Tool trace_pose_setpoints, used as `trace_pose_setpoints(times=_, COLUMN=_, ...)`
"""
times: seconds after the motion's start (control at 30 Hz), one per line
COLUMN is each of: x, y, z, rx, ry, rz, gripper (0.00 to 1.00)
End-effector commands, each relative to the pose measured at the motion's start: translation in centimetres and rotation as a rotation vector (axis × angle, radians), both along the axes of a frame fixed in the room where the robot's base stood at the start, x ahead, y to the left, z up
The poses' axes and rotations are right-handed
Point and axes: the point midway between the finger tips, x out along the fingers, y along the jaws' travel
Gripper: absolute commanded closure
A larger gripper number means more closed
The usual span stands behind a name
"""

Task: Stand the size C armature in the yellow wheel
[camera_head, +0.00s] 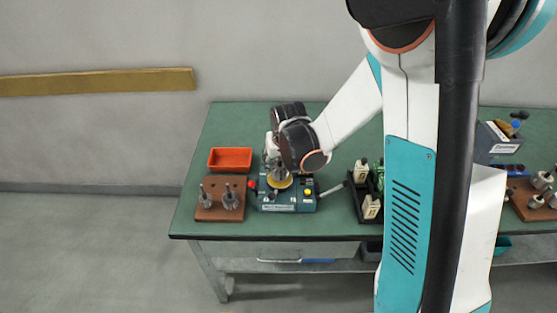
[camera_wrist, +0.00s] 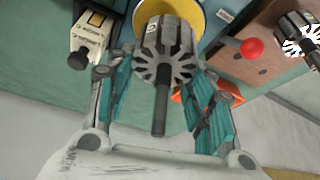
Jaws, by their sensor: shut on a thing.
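A grey slotted armature (camera_wrist: 165,62) with a dark shaft is between the two teal-padded fingers of my gripper (camera_wrist: 160,75) in the wrist view. The gripper is shut on it. A pale mark shows on its side, too small to read for sure. The yellow wheel (camera_wrist: 208,22) lies right behind the armature's far end. Whether the armature is seated in the wheel or just above it, I cannot tell. In the head view the yellow wheel (camera_head: 280,182) sits on the blue-grey machine, under my gripper (camera_head: 276,168), with the armature mostly hidden there.
The machine (camera_head: 291,207) has a red knob (camera_wrist: 252,48) and a yellow button. A wooden block (camera_head: 207,212) with armatures stands to its left, an orange tray (camera_head: 230,158) behind that. A black tray (camera_head: 352,205) with labelled items is to the right. The green table (camera_head: 330,219) is bare in front.

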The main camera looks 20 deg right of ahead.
Motion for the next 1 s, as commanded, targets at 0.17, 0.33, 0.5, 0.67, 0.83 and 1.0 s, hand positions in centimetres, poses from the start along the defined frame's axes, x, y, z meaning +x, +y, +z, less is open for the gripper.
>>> trace_pose_setpoints(times=0.17, x=0.01, y=0.0, z=0.04, rx=0.0, ry=0.0, rz=0.0, gripper=0.89)
trace_pose_setpoints(times=0.33, x=0.01, y=0.0, z=0.04, rx=0.0, ry=0.0, rz=0.0, gripper=0.28)
trace_pose_setpoints(times=0.5, x=0.0, y=0.0, z=0.02, rx=0.0, ry=0.0, rz=0.0, gripper=0.28)
trace_pose_setpoints(times=0.67, x=0.0, y=0.0, z=0.0, rx=0.0, ry=0.0, rz=0.0, gripper=0.28)
trace_pose_setpoints(times=0.83, x=0.0, y=0.0, z=0.01, rx=0.0, ry=0.0, rz=0.0, gripper=0.28)
trace_pose_setpoints(times=1.0, x=-0.01, y=0.0, z=0.12, rx=0.0, ry=0.0, rz=0.0, gripper=0.28)
